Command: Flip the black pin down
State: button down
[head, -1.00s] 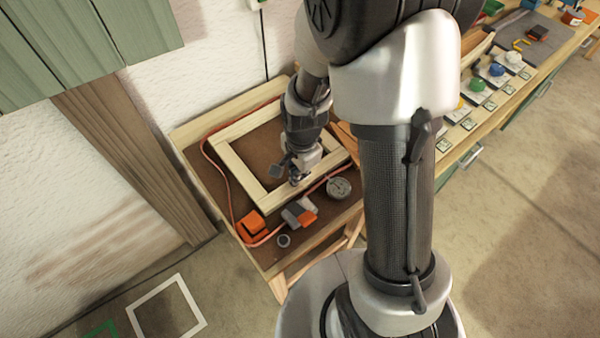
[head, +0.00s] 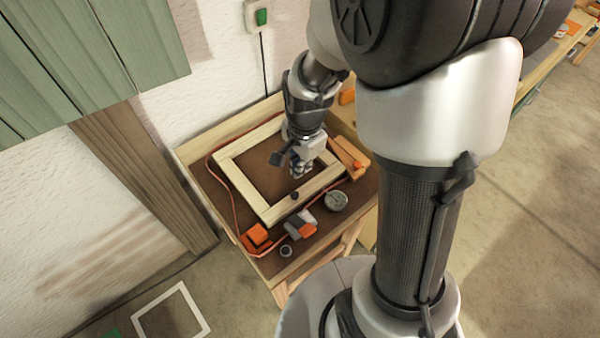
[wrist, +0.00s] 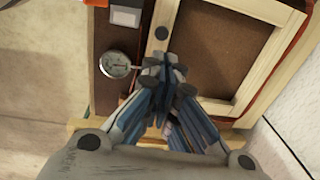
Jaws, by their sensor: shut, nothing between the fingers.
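The black pin (head: 295,195) shows as a small dark round knob on the near bar of the pale wooden frame (head: 237,178). In the wrist view the pin (wrist: 162,33) is a dark disc on the bar, beyond my fingertips. I cannot tell from its shape whether it stands up or lies flat. My gripper (head: 297,172) is shut and empty, above the frame's inner side, a little behind and apart from the pin. In the wrist view its fingers (wrist: 165,68) meet over the bar and hide part of it.
A round dial gauge (head: 336,200), an orange-and-grey tool (head: 299,226), an orange block (head: 257,237) and a small ring (head: 286,251) lie along the bench front. A red cord (head: 222,205) loops around the frame.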

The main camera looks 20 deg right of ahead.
jog(key=shift+r, duration=1.1)
jog(key=shift+s+a+r, duration=0.1)
jog(key=s+a+r+n+t+b, duration=0.1)
jog(key=s+a+r+n+t, duration=0.1)
jog(key=s+r+n, duration=1.2)
jog(key=shift+s+r+t+b, duration=0.5)
jog(key=shift+s+t, duration=0.3)
jog(key=shift+s, duration=0.3)
